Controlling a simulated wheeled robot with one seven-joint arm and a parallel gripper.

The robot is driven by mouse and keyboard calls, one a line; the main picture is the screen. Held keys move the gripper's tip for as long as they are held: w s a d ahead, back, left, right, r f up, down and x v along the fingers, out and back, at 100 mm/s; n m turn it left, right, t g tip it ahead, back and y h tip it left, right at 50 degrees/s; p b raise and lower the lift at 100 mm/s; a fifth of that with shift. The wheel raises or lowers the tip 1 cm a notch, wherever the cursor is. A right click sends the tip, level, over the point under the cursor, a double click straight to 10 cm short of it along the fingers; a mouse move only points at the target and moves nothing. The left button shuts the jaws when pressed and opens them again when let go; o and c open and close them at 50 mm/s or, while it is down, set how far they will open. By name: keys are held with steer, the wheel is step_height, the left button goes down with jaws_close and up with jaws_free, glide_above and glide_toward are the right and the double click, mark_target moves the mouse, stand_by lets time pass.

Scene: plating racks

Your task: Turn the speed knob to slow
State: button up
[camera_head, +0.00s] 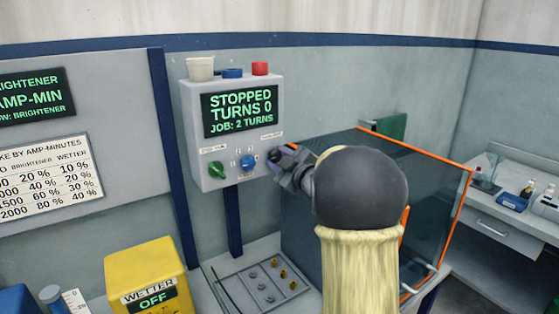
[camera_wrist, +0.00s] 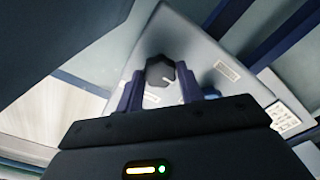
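In the wrist view, the dark faceted knob (camera_wrist: 160,70) with a short white mark lies between the two fingertips of my gripper (camera_wrist: 158,78). The fingers are apart, with slim gaps showing beside the knob. Contact is not visible.
A white cup (camera_head: 200,69), a blue item (camera_head: 232,73) and a red item (camera_head: 260,68) are on the box top. An orange-edged clear tank (camera_head: 437,190) stands right of the box. A yellow WETTER unit (camera_head: 145,270) is below left.

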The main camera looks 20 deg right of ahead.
steer(key=o, duration=0.4)
steer(key=shift+f, duration=0.1)
steer(key=s+d+b, duration=0.2)
steer(key=s+d, duration=0.1)
steer(key=s, duration=1.4)
steer(key=shift+d+b, duration=0.15)
steer(key=shift+b, duration=0.2)
steer(key=shift+w, duration=0.1)
